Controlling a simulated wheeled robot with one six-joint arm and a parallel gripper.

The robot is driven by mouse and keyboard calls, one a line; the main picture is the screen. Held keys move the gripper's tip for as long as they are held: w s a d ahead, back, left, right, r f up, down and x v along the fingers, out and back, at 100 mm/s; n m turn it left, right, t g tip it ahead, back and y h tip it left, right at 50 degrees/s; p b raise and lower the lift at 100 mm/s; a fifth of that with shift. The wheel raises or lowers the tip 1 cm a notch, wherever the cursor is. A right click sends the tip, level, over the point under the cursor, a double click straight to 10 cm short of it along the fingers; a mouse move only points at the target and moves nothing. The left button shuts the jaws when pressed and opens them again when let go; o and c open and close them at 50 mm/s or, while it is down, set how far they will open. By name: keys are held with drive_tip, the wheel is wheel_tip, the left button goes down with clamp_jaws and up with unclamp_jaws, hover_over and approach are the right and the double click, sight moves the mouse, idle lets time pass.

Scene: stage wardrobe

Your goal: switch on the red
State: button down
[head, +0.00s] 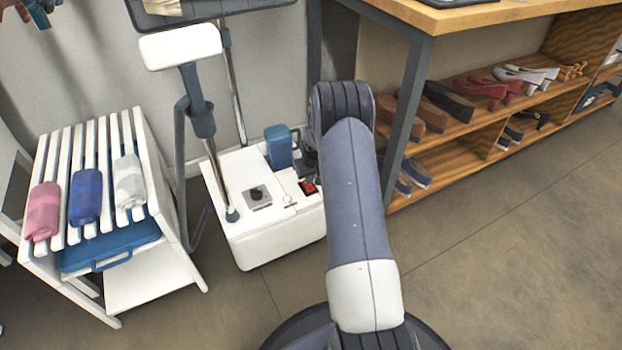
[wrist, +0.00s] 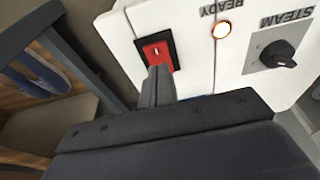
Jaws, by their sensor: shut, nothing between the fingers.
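The white steamer base (head: 275,235) stands on the floor left of my arm. Its red rocker switch (head: 308,187) sits in a black frame on the top, and it shows large in the wrist view (wrist: 157,50). My gripper (wrist: 160,72) is shut and empty, its tips over the near edge of the switch in the wrist view. I cannot tell whether they touch it. A small round READY lamp (wrist: 222,30) has a pale, bright centre and an orange rim. A black STEAM knob (wrist: 279,55) sits on a grey plate. My arm hides part of the gripper in the head view.
A blue tank (head: 279,148) and the steamer's pole (head: 215,170) rise from the base. A white slatted rack (head: 150,235) with rolled cloths stands left. A wooden-topped table (head: 470,14) with shoe shelves stands right. Open floor (head: 510,230) lies at the right.

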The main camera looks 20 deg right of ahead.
drive_tip(key=s+p+v, duration=0.2)
drive_tip(key=p+v, duration=0.2)
drive_tip(key=v, duration=0.8)
drive_tip(key=shift+s+f, duration=0.15)
drive_tip(key=shift+f, duration=0.1)
drive_tip(key=shift+d+f, duration=0.1)
drive_tip(key=b, duration=0.3)
hover_over(312, 189)
drive_tip(key=x, duration=0.2)
drive_tip(key=s+x, duration=0.1)
drive_tip(key=x, duration=0.5)
drive_tip(key=shift+s+f, duration=0.15)
drive_tip(key=shift+s, duration=0.3)
drive_tip(key=p+v, duration=0.2)
drive_tip(key=v, duration=0.4)
drive_tip(key=shift+a+r, duration=0.2)
drive_tip(key=shift+r, duration=0.1)
drive_tip(key=shift+w+f, duration=0.1)
drive_tip(key=shift+w, duration=0.05)
